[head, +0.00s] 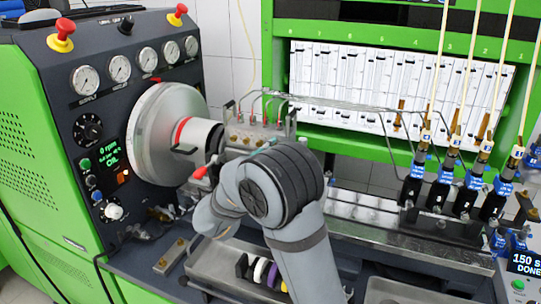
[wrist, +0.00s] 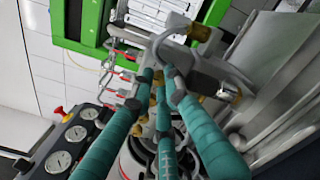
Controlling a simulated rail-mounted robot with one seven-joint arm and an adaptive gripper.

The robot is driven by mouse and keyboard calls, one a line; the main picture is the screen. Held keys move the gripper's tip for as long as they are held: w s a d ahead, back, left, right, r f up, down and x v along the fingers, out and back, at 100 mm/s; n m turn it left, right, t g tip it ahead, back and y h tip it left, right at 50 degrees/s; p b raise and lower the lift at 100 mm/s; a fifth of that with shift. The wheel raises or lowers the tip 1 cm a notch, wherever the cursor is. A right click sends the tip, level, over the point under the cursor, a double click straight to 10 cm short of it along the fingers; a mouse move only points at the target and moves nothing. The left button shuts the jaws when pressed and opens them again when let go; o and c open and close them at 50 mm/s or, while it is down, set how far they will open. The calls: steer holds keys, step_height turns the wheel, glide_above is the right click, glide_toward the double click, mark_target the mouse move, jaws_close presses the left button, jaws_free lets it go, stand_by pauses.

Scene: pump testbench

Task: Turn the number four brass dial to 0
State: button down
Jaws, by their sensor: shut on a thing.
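In the wrist view, my gripper (wrist: 160,78) has its teal fingers closed together around a small brass dial (wrist: 158,91), which is mostly hidden between them. No number on it can be read, so I cannot tell its setting. In the head view, brass fittings (head: 253,122) stand in a row on the pump behind my arm. My gripper is mostly hidden there by my wrist.
The large grey flywheel housing (head: 155,130) stands left of the pump, with a red-handled lever (head: 200,172) near my arm. Thin metal pipes (head: 330,102) run right to the injectors. A control panel with several gauges (head: 119,68) is at the left. A tray (head: 225,262) lies below my arm.

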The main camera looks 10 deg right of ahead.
steer(key=shift+r, duration=0.1)
steer(key=c, duration=1.8)
jaws_free()
steer(key=shift+o, duration=0.4)
steer(key=shift+s, duration=0.1)
steer(key=v, duration=1.2)
steer(key=p+x, duration=0.1)
steer(key=x, duration=1.1)
